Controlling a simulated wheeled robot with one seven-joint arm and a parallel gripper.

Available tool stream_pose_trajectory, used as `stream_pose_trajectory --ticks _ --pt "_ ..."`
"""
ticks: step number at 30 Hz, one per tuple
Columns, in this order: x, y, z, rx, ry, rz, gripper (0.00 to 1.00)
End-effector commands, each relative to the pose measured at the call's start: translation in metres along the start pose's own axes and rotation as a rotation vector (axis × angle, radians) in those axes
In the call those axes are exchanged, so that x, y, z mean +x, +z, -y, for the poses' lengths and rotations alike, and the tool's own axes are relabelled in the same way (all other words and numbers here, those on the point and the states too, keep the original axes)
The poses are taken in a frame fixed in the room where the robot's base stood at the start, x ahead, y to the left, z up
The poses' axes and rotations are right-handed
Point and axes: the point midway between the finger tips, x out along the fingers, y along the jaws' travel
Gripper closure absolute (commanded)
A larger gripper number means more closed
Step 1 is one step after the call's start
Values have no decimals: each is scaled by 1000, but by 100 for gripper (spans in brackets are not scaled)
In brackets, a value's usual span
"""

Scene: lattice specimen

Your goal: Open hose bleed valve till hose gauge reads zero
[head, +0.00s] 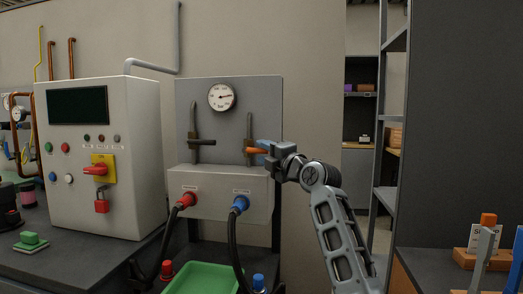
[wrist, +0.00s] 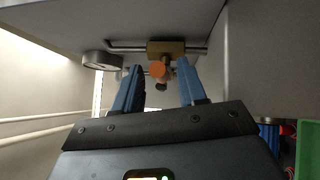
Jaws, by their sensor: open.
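A round white gauge (head: 222,97) is mounted high on the grey panel; its dark needle points roughly right, and the scale is too small to read. It shows edge-on in the wrist view (wrist: 101,60). Below it on the right is a valve with an orange handle (head: 257,150), its end facing me in the wrist view (wrist: 157,70) below a brass body (wrist: 178,48). A second valve with a black handle (head: 203,141) is on the left. My gripper (head: 265,147) is open at the orange handle, its blue fingers (wrist: 160,66) on either side; contact is unclear.
A red hose plug (head: 187,199) and a blue hose plug (head: 240,204) sit in the box below the valves. A control cabinet (head: 130,140) with a red switch and padlock stands left. A green tray (head: 200,279) lies below. Shelving (head: 391,120) stands right.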

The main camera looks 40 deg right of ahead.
Motion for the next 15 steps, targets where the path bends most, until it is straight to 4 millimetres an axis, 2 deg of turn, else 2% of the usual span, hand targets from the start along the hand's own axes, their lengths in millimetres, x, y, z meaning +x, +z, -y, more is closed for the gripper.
stream_pose_trajectory --ticks 6,15 --pt "16 0 0 2 0 0 59" --pt "17 0 0 1 1 1 61"
